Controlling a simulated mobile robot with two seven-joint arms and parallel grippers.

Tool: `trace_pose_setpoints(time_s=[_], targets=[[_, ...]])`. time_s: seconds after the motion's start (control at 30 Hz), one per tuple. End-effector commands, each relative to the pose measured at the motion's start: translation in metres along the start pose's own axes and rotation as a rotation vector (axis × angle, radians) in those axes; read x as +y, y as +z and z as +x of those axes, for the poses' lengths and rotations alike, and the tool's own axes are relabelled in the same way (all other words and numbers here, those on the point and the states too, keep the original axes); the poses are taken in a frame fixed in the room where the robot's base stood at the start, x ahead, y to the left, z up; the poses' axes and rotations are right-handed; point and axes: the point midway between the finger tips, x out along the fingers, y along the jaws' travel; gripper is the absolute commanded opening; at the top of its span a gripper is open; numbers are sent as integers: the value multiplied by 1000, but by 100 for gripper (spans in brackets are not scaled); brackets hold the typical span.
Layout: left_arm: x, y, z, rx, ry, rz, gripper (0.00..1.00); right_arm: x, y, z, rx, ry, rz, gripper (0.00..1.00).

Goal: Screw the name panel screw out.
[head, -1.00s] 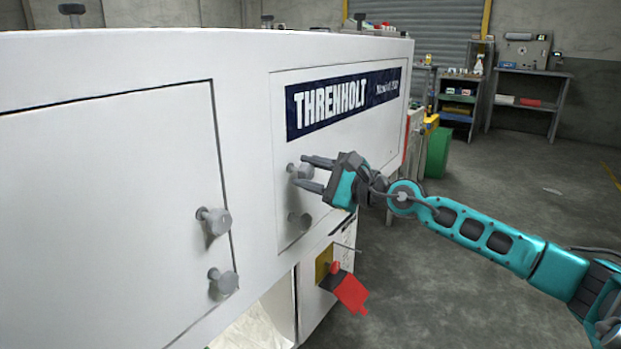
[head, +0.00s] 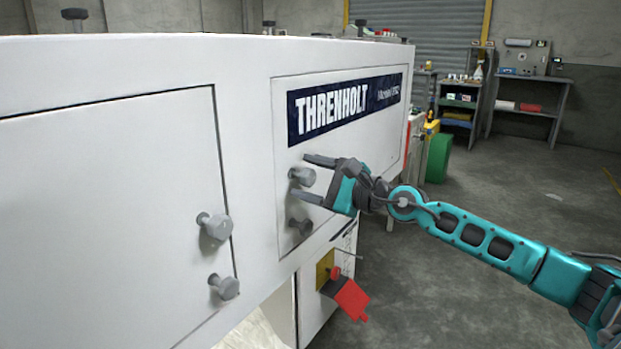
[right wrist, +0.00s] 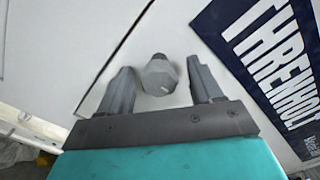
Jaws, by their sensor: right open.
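The name panel (head: 345,165) is a pale plate on the white machine, with a dark blue "THRENHOLT" sign. Two grey knob-headed screws stand out near its left edge, an upper one (head: 302,176) and a lower one (head: 300,226). My right gripper (head: 305,178) is open, its fingers above and below the upper screw. In the right wrist view that screw's faceted head (right wrist: 159,75) sits between the two open fingers, with a visible gap to each. My left gripper is not in view.
A door panel (head: 110,220) at left carries two similar grey screws (head: 214,226). A red flag-like piece (head: 350,298) hangs below the name panel. Shelving and a workbench (head: 530,85) stand far back right. The floor to the right is open.

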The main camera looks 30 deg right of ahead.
Motion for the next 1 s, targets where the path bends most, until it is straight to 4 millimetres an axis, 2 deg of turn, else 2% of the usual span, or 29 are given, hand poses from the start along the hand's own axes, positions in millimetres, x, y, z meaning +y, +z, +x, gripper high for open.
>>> trace_pose_setpoints(time_s=[0.27,0.47,1.0], targets=[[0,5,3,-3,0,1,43,2,-3,-9,3,2,0,65],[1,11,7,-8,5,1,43,4,-2,-27,2,6,-2,65],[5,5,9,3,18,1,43,2,0,-72,0,3,5,65]])
